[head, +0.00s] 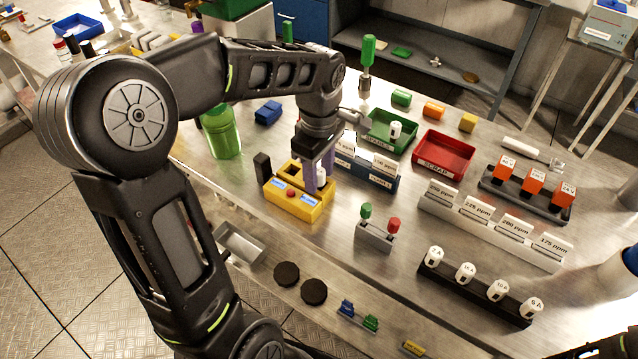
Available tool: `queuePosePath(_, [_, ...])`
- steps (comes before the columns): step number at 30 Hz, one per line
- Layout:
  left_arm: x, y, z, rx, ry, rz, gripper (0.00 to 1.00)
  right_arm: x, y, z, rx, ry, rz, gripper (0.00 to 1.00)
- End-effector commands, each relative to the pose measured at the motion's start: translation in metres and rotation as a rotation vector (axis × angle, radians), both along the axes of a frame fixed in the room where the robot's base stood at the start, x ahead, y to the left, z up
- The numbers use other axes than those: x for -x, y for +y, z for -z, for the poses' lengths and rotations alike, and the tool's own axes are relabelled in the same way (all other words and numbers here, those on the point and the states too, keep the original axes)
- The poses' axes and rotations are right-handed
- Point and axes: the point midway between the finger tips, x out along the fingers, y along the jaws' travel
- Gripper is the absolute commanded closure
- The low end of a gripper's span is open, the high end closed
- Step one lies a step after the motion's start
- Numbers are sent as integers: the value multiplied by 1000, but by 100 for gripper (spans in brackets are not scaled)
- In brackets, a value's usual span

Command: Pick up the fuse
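My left gripper (318,180) points down over a yellow block-shaped device (292,208) with blue labels and a red button. A small white piece (321,175), perhaps a fuse, shows between its purple fingers. I cannot tell whether the fingers touch it or stand apart around it. Several white fuses stand upright in a black rack (458,286) at the lower right, one of them the 5 A fuse (530,308). Another white fuse-like cylinder (395,130) stands in the green tray (378,141).
A red scrap tray (443,155), a blue labelled box (383,180) and a row of ppm-labelled blocks (478,222) stand right of the yellow device. A green cup (222,133) stands to its left. A small stand with green and red knobs (375,236) is in front.

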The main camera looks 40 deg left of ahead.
Motion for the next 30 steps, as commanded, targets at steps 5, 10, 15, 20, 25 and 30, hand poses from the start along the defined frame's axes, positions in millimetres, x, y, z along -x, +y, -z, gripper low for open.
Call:
queuePosePath(5, [0, 0, 0, 0, 0, 0, 73, 0, 0, 0, 0, 0, 0, 100])
queuePosePath(10, [0, 0, 0, 0, 0, 0, 87, 0, 0, 0, 0, 0, 0, 100])
queuePosePath(15, [0, 0, 0, 0, 0, 0, 100, 0, 0, 0, 0, 0, 0, 100])
queuePosePath(20, [0, 0, 0, 0, 0, 0, 100, 0, 0, 0, 0, 0, 0, 100])
queuePosePath(25, [0, 0, 0, 0, 0, 0, 100, 0, 0, 0, 0, 0, 0, 100])
queuePosePath(30, [0, 0, -4, 0, -1, 0, 100, 0, 0, 0, 0, 0, 0, 100])
